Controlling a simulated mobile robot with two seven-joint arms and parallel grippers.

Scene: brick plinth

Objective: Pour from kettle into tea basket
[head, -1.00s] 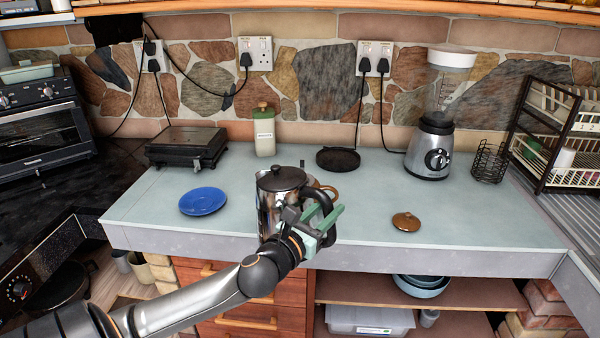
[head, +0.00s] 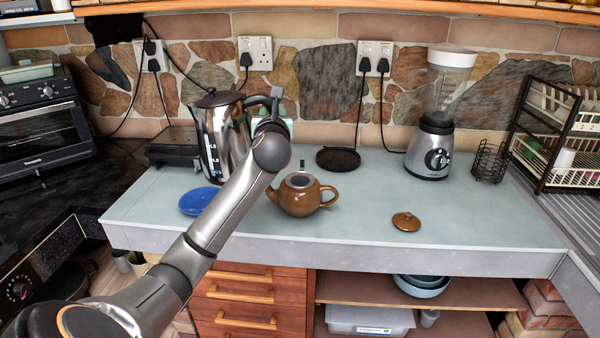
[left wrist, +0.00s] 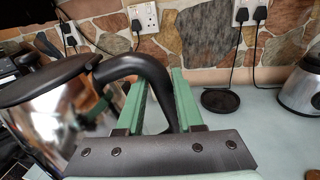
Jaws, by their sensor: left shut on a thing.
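The shiny steel kettle (head: 212,150) with black lid is held up above the left part of the counter, roughly upright with a slight lean. It also shows at the left of the left wrist view (left wrist: 65,120). My left gripper (head: 277,104) is shut on its black handle (left wrist: 135,66), which passes between the green fingers. The tea basket (head: 299,180), a grey round insert, sits in the mouth of the brown teapot (head: 300,201), right of and below the kettle in the head view. Its inside is too small to read. My right gripper is not in view.
The brown teapot lid (head: 406,222) lies on the counter at right. A blue plate (head: 197,201) is partly hidden by my left arm. A black round base (head: 338,158) and blender (head: 433,140) stand behind. The counter between teapot and lid is clear.

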